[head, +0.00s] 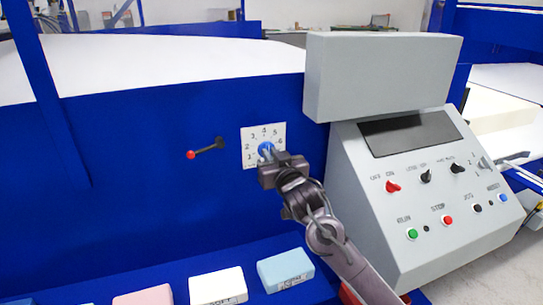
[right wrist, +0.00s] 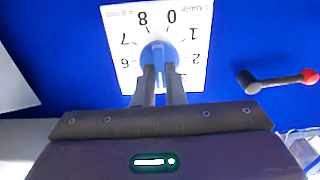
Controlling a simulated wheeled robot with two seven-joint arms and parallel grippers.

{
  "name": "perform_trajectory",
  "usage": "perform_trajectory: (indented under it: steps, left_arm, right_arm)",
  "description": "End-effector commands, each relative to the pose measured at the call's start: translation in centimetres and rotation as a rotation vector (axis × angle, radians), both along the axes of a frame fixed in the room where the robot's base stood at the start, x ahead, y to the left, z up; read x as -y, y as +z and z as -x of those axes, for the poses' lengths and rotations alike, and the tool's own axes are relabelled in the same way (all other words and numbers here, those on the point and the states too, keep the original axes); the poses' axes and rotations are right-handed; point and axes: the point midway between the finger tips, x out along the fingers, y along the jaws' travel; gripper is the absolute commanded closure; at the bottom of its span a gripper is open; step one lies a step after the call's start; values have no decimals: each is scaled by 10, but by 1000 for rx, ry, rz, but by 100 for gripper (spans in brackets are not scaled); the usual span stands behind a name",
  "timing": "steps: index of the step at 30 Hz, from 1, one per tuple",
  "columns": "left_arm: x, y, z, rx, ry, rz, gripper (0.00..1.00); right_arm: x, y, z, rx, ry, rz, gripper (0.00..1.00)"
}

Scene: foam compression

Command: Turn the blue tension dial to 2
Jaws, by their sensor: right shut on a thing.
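The blue tension dial (head: 265,148) sits on a white numbered plate (head: 251,133) on the blue machine panel. My right gripper (head: 268,156) reaches it from the lower right and is shut on the dial. In the right wrist view the dial (right wrist: 158,52) shows between the fingertips of the right gripper (right wrist: 160,72). That view shows the plate (right wrist: 122,75) upside down, with 0, 1, 2, 6, 7 and 8 readable. The fingers hide the lower part of the dial, and I cannot read its setting for certain. My left gripper is not in view.
A black lever with a red knob (head: 191,154) sticks out left of the dial. A grey control console (head: 400,200) with switches and buttons stands close on the right. Pink (head: 143,298), white (head: 217,285) and light blue (head: 285,269) foam blocks lie on the blue ledge below.

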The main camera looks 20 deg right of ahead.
Motion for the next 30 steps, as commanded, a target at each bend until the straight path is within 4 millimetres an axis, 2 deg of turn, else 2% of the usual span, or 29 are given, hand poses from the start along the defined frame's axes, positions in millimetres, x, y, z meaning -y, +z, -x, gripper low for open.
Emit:
perform_trajectory:
  steps: [11,30]
  left_arm:
    - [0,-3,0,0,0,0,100]
    - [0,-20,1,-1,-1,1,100]
  right_arm:
    - [-1,0,0,8,0,216,100]
    - [-3,-3,0,29,-1,822,100]
